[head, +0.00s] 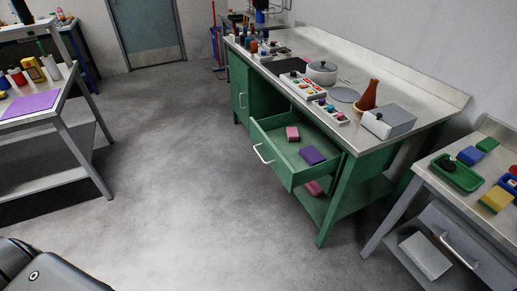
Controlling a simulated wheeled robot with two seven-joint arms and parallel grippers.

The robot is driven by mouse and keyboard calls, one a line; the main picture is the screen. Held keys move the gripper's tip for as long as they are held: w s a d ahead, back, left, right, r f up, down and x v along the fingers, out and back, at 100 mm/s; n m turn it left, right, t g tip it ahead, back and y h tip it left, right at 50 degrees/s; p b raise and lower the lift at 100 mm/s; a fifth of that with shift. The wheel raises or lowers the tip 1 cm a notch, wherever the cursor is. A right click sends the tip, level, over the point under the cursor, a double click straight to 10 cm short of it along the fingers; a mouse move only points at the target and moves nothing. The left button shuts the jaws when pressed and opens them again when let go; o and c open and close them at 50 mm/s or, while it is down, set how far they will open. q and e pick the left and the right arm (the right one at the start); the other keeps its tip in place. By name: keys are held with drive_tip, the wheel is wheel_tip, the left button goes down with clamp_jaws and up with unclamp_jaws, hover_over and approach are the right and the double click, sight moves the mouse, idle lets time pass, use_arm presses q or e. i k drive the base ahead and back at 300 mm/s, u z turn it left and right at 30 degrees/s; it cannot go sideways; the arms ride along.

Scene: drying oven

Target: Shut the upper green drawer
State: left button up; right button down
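The green drawer (285,173) is pulled out from under the steel-topped green workbench (335,62), toward the left. Its pale bar handle (263,153) is on its front panel. Inside it lie a pink block (292,133) and a purple block (312,155), apart from each other. Neither of my grippers is in view, and nothing touches the drawer.
Below the drawer is an open shelf (345,200) with a pink item (314,188). A green cabinet door (239,88) is left of the drawer. Steel tables stand at left (40,120) and right (420,195). The floor (180,160) before the drawer is clear.

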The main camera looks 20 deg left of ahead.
sight(268, 134)
drive_tip(key=u, duration=0.65)
drive_tip(key=i, duration=1.25)
drive_tip(key=z, duration=0.8)
drive_tip(key=k, duration=0.45)
